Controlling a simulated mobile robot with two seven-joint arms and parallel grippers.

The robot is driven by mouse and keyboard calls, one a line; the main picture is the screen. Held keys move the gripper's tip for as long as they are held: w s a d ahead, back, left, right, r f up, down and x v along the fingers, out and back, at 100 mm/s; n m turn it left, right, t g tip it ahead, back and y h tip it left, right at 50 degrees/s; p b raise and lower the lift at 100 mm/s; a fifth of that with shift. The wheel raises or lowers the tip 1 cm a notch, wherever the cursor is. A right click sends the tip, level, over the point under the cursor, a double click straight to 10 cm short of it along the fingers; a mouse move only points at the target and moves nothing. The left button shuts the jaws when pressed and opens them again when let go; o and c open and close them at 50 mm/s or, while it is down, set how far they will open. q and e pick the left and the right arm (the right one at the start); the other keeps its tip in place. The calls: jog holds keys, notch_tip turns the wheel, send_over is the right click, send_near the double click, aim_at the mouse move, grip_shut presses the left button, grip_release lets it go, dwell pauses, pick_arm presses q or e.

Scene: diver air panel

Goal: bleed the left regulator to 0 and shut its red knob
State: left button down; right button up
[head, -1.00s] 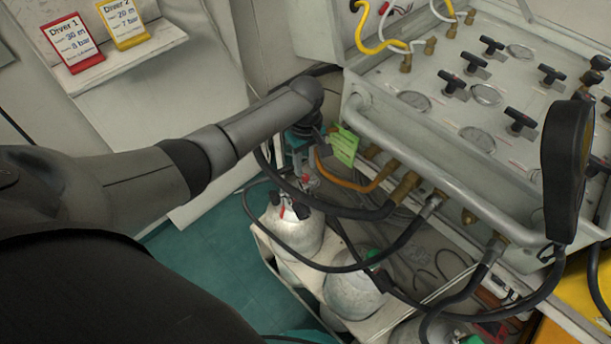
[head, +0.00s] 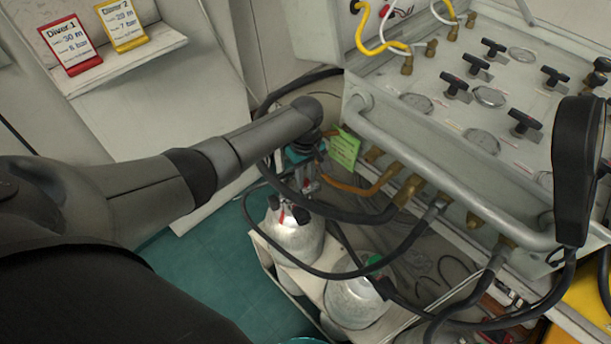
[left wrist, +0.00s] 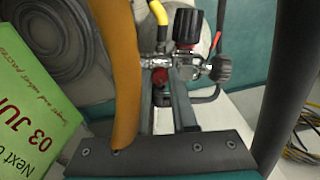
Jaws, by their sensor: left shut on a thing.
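The left cylinder (head: 295,238) stands in a rack below the panel, with red parts and a regulator at its top. In the left wrist view the regulator's metal body (left wrist: 152,62) carries a red-and-black knob (left wrist: 187,30), a black knob (left wrist: 221,68) and a lower red knob (left wrist: 161,74). My left gripper (head: 307,186) reaches down over this cylinder's top. In the wrist view its fingers (left wrist: 162,92) are closed around the lower red knob, which they partly hide. No gauge reading on the regulator can be made out. My right gripper is not in view.
An orange hose (left wrist: 122,70) and black hoses (head: 350,212) run close beside my left gripper. A green tag (head: 345,149) hangs next to it. A second cylinder (head: 352,298) stands to the right. The panel (head: 440,125) with black T-handles overhangs at right.

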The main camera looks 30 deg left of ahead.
pick_arm(q)
jog(key=shift+m, duration=0.3)
jog(key=shift+s+m+p, duration=0.1)
jog(key=shift+m+p, duration=0.5)
jog(key=shift+p, duration=0.05)
jog(key=m+p, duration=0.1)
jog(key=m, duration=0.1)
jog(key=shift+m, duration=0.3)
jog(key=m+p, duration=0.1)
jog(key=m, duration=0.4)
jog(key=shift+p, duration=0.35)
jog(key=m, duration=0.5)
jog(key=shift+m+p, duration=0.3)
jog(key=shift+m, duration=0.1)
jog(key=m, duration=0.6)
